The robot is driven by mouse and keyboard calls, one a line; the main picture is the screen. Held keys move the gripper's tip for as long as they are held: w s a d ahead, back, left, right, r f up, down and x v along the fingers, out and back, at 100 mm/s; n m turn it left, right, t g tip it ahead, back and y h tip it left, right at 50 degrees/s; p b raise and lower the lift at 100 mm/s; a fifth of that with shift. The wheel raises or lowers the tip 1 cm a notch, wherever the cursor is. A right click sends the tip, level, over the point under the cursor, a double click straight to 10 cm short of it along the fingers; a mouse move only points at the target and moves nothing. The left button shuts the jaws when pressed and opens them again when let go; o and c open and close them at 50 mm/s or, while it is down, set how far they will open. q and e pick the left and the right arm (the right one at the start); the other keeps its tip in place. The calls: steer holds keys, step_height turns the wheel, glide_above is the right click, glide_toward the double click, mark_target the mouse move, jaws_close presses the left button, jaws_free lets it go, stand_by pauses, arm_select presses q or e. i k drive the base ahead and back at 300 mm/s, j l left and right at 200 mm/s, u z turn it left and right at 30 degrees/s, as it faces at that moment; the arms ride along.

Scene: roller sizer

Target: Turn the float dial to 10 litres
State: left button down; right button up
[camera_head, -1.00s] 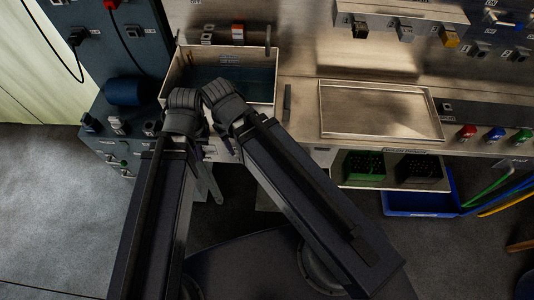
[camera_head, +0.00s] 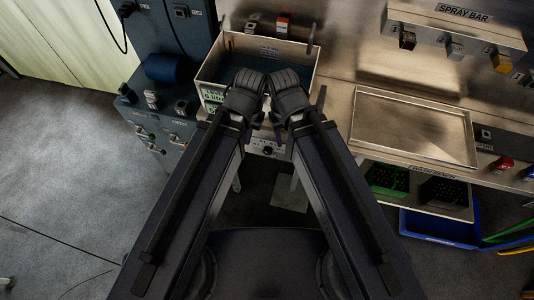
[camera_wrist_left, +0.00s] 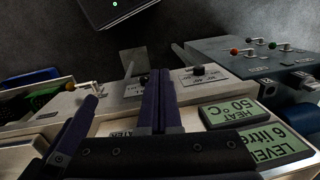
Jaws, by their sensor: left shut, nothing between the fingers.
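The tank's level display (camera_wrist_left: 275,143) reads 6 litres, upside down in the left wrist view, beside a heat display (camera_wrist_left: 233,115) reading 50 °C. A black dial (camera_wrist_left: 198,71) and a second black dial (camera_wrist_left: 145,79) are on the front panel; their labels are too small to tell which is the float dial. My left gripper (camera_wrist_left: 158,75) is shut and empty, its fingertips near the second dial and partly covering it. In the head view the tank (camera_head: 225,43) is behind my arms, with one dial (camera_head: 266,150) visible below. My right gripper's jaws are hidden there.
A control box with levers (camera_head: 160,136) stands left of the tank. A shallow metal tray (camera_head: 415,155) lies on the bench to the right. Below it are green and black crates (camera_head: 388,180) and a blue bin (camera_head: 440,228). Open floor lies left.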

mark_target(267, 151)
steer(key=k+l+u, duration=0.35)
steer(key=l, duration=0.15)
steer(key=k+l+u, duration=0.35)
steer(key=k+l, duration=0.05)
steer(key=l, duration=0.05)
